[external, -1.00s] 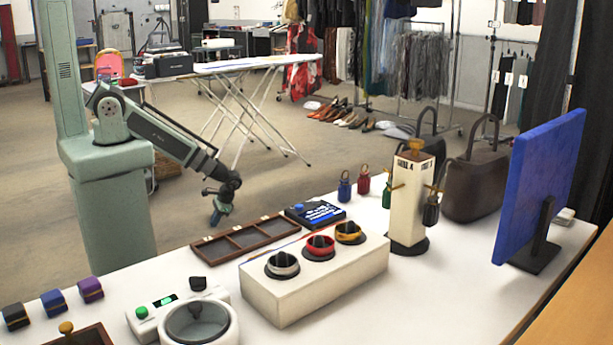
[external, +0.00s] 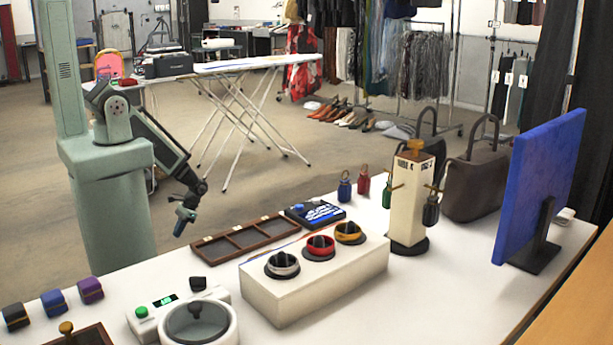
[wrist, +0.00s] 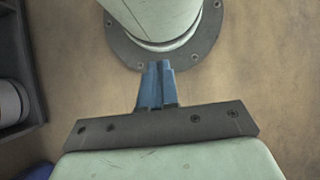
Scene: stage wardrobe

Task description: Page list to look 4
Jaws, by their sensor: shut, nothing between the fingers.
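A small dark device with a lit blue screen (external: 319,213) and a blue knob or button at its left lies on the white table; its writing is too small to read. It may be the list, but I cannot tell. A cream post (external: 411,206) with a yellow top knob carries small dark lettering I cannot read surely. My gripper (external: 184,222) hangs left of the table's far edge, well away from both. In the wrist view its blue fingers (wrist: 157,84) are together and empty.
A wooden divided tray (external: 245,237) lies nearest my gripper. A white box with three ringed knobs (external: 318,273) stands at the table's middle. A green-buttoned unit (external: 160,315) is front left. A blue panel (external: 540,185) and bags (external: 473,180) stand right.

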